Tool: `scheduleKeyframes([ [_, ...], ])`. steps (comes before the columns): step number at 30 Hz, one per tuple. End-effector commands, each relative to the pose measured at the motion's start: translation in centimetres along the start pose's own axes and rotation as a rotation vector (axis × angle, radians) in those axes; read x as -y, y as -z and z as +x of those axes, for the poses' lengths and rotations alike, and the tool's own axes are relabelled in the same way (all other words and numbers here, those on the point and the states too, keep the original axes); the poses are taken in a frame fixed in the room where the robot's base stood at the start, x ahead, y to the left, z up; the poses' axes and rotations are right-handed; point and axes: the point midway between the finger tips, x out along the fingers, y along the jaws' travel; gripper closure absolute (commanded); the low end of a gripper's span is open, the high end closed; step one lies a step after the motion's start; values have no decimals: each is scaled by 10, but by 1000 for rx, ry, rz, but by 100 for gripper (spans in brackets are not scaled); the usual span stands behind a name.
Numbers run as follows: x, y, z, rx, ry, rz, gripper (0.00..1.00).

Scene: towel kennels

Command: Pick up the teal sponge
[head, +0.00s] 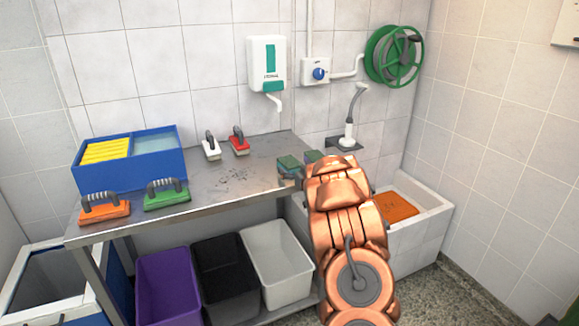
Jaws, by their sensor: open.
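My copper-coloured arm reaches from the lower right over the right end of the steel table. My gripper (301,161) is at its far end, above or at that table end, mostly hidden by the arm. Two small dark green blocks show there with a gap between them; they seem to be its open fingers, but I cannot tell them surely from a sponge. A greyish-teal patch shows just below the left block. I cannot clearly make out the teal sponge; it may be partly hidden by the gripper. I see nothing clearly held.
The steel table (226,178) has a clear middle. A blue two-part tray (130,177), with yellow pieces in its left part, stands left. Orange (105,212), green (166,200), white (211,151) and red (239,146) handled scrubbers lie around. A white sink (431,213) is right.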

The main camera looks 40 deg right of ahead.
Motion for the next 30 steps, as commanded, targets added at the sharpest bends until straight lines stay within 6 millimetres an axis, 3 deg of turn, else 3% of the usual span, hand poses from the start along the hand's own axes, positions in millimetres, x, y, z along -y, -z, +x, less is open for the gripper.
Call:
scheduleKeyframes([
  [9, 1, 6, 32, -2, 1, 0, 0],
  [20, 1, 4, 38, -1, 0, 0, 1],
  [30, 2, 4, 38, -1, 0, 0, 36],
])
